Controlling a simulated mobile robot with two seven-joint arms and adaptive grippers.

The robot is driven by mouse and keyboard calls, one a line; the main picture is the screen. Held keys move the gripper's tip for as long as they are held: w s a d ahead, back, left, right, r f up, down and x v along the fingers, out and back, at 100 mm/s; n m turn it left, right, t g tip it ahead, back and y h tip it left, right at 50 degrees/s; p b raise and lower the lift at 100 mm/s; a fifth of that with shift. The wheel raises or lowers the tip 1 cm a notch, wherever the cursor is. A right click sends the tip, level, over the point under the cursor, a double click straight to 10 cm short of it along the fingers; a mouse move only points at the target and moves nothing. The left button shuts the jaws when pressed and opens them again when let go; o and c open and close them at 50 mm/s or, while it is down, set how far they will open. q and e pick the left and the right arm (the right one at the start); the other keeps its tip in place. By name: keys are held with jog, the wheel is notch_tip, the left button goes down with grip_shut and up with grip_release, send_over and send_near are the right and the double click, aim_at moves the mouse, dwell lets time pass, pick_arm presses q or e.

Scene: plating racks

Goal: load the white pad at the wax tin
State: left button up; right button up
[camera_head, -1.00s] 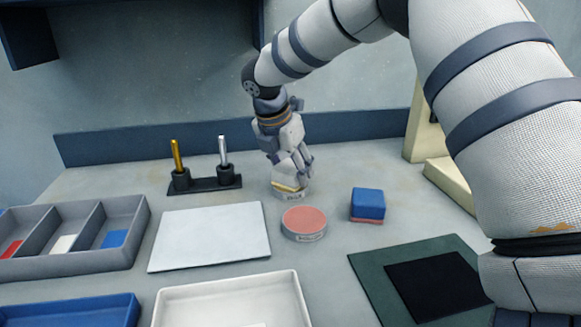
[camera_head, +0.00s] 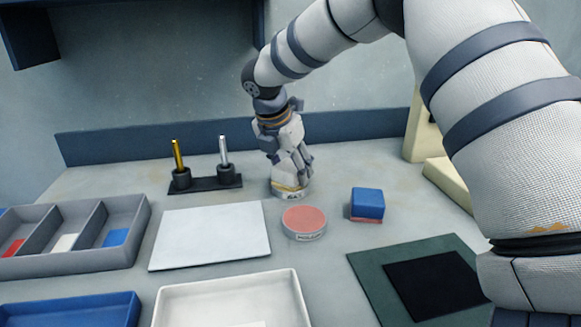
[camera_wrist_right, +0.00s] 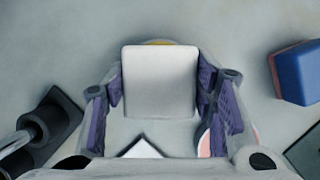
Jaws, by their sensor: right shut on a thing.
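My right gripper (camera_head: 297,170) reaches down from above at the back middle of the table, fingers pointing down. It is shut on the white pad (camera_wrist_right: 160,82), a pale square block between its two fingers in the right wrist view. The wax tin (camera_head: 293,195), a low round tin with a yellowish top, is directly under the pad. Its yellow rim shows just past the pad in the wrist view (camera_wrist_right: 160,42). Whether the pad touches the wax cannot be told. My left gripper is not in view.
A pink-topped tin (camera_head: 304,222) stands just in front. A blue block with a red underside (camera_head: 368,204) is to the right. A white board (camera_head: 210,236), a two-post stand (camera_head: 205,184), a divided grey tray (camera_head: 75,262) and a green mat (camera_head: 372,272) lie around.

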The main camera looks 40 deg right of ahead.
aim_at(291, 165)
jog(key=shift+r+p, duration=0.35)
jog(key=shift+r, duration=3.1)
